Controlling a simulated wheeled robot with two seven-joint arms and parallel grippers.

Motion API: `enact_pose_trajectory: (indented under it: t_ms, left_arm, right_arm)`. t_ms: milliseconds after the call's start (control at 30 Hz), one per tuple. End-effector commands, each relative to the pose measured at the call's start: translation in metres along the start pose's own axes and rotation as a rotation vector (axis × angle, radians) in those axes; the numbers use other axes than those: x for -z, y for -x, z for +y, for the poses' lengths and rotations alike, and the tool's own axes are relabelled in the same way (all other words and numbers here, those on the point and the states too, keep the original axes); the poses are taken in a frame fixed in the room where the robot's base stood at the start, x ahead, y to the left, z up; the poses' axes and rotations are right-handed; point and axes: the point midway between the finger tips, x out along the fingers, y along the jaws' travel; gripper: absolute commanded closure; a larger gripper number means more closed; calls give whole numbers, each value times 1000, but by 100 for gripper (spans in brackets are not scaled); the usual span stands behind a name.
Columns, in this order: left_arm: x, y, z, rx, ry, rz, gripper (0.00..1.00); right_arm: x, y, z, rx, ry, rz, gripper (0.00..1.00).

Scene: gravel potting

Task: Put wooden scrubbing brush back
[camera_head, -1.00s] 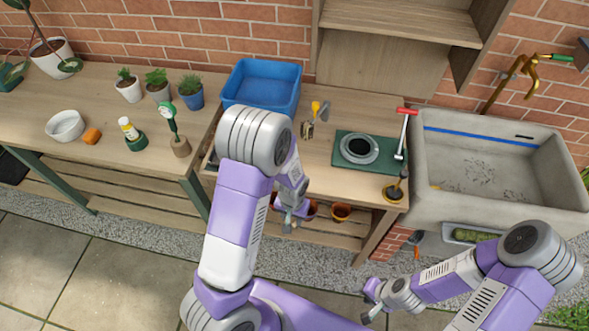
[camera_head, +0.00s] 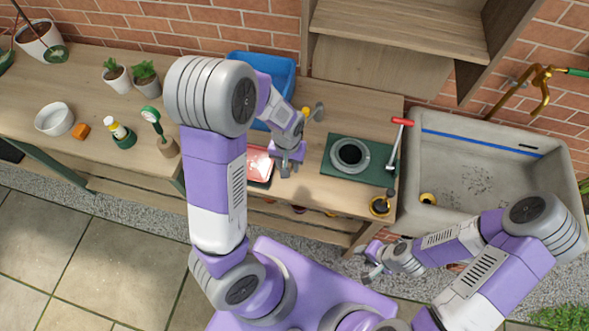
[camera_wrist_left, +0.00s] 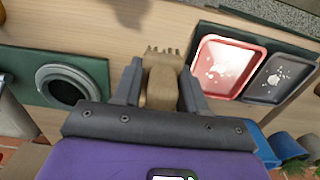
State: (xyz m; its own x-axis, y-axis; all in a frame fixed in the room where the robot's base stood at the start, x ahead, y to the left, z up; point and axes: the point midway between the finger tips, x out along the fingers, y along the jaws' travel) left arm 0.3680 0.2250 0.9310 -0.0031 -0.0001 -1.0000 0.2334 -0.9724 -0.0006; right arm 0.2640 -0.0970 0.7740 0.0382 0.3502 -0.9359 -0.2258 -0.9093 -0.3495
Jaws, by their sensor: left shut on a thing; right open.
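My left gripper (camera_head: 287,168) is above the front part of the bench, between the red tray and the green mat. In the left wrist view, its two fingers (camera_wrist_left: 162,88) are shut on the tan wooden scrubbing brush (camera_wrist_left: 161,84), whose bristle end points toward the top of that view. The brush is too small to make out in the head view. My right gripper (camera_head: 370,264) is open and empty, low in front of the sink.
A red tray (camera_wrist_left: 205,64) and a dark tray (camera_wrist_left: 280,76) lie beside the brush. A green mat (camera_head: 335,170) bears a grey ring (camera_head: 351,155). A red-handled tool (camera_head: 394,152), a blue tub (camera_head: 284,72) and the sink (camera_head: 408,190) are near.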

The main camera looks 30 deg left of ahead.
Motion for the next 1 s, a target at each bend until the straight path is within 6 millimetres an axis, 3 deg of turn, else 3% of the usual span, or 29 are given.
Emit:
enact_pose_trajectory:
  t_ms: [200,467,633,1000]
  left_arm:
    - [-2,-44,-1,2,1,-6,87]
    - [-1,-65,0,1,1,-3,87]
    - [-1,-90,-1,1,1,-3,87]
    - [0,-95,0,0,0,0,87]
  right_arm:
    - [0,-11,4,0,-1,-2,57]
    - [0,-14,6,0,0,-1,57]
    - [1,-20,8,0,0,0,57]
    - [1,-22,8,0,0,0,57]
